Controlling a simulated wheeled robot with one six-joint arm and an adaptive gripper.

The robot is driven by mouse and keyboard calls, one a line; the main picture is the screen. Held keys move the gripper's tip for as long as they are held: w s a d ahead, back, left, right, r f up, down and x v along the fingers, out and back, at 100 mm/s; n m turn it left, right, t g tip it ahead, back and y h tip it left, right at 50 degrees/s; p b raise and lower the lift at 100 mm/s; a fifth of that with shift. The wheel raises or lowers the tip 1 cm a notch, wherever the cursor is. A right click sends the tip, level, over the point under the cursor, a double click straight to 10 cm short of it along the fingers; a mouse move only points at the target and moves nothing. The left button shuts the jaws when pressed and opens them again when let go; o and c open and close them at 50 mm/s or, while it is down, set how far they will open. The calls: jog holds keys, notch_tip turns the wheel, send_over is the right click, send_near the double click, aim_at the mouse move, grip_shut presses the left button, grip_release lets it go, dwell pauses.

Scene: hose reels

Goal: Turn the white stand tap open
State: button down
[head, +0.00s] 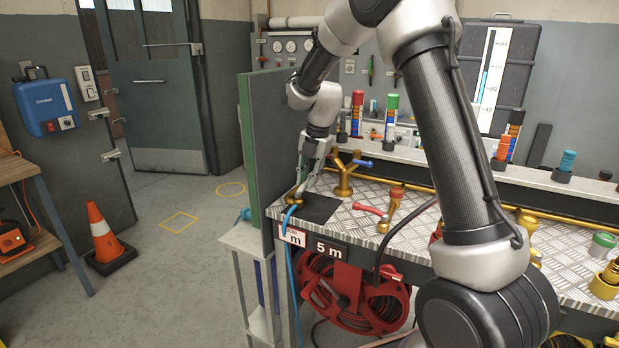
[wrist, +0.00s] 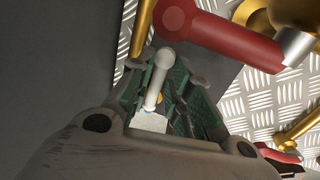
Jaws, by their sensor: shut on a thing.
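The white stand tap shows in the wrist view as a slim white lever (wrist: 156,82) with a rounded end, lying between the green-padded fingers of my gripper (wrist: 160,95). My gripper is shut on this lever. In the head view my gripper (head: 299,188) reaches down at the left end of the bench, over a brass tap body with a blue hose on it. The white lever is hidden or too small to make out there, so I cannot tell its angle to the body.
A red-handled tap (head: 371,210) stands to the right; its red lever (wrist: 225,38) passes close above my fingers in the wrist view. A blue-handled tap (head: 361,163) is behind. A green-edged panel (head: 255,150) stands close on the left. A red hose reel (head: 352,298) hangs below.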

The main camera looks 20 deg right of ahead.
dwell(0.3)
jog(key=c, duration=1.5)
grip_release()
jog(key=r, duration=0.4)
jog(key=s+d+r, duration=0.1)
jog(key=r, duration=0.6)
jog(key=shift+s+d+r, duration=0.25)
jog(key=shift+d+r, duration=0.05)
jog(key=shift+r, duration=0.1)
